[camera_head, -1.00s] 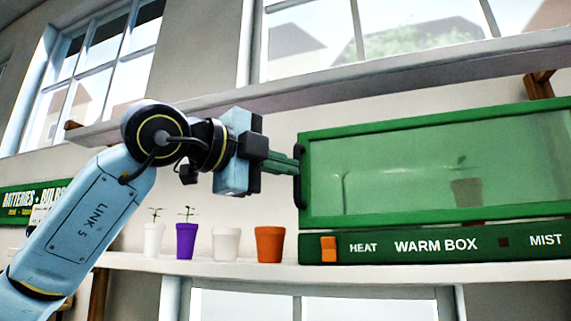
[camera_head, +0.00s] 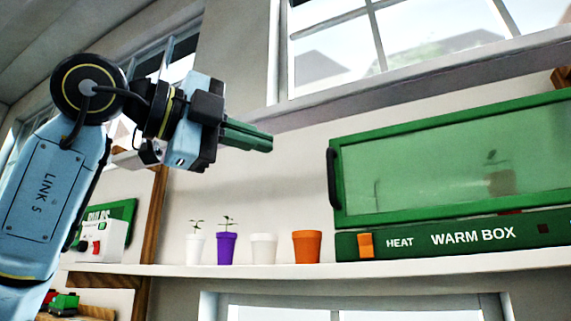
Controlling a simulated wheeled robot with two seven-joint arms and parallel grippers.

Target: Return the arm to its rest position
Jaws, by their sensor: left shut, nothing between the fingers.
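My left gripper (camera_head: 270,142) is shut and empty, its green fingers pointing right in mid-air. It is up and to the left of the green warm box (camera_head: 440,240), clear of its handle (camera_head: 333,180). The warm box's glass door (camera_head: 410,170) is closed, and a potted plant shows dimly behind it. My right gripper is out of view.
On the shelf (camera_head: 280,270) below stand two pots with seedlings, one white (camera_head: 195,247) and one purple (camera_head: 227,249), then an empty-looking white pot (camera_head: 263,248) and an orange pot (camera_head: 307,246). A white box (camera_head: 100,240) is at left. An upper ledge (camera_head: 430,85) runs above the warm box.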

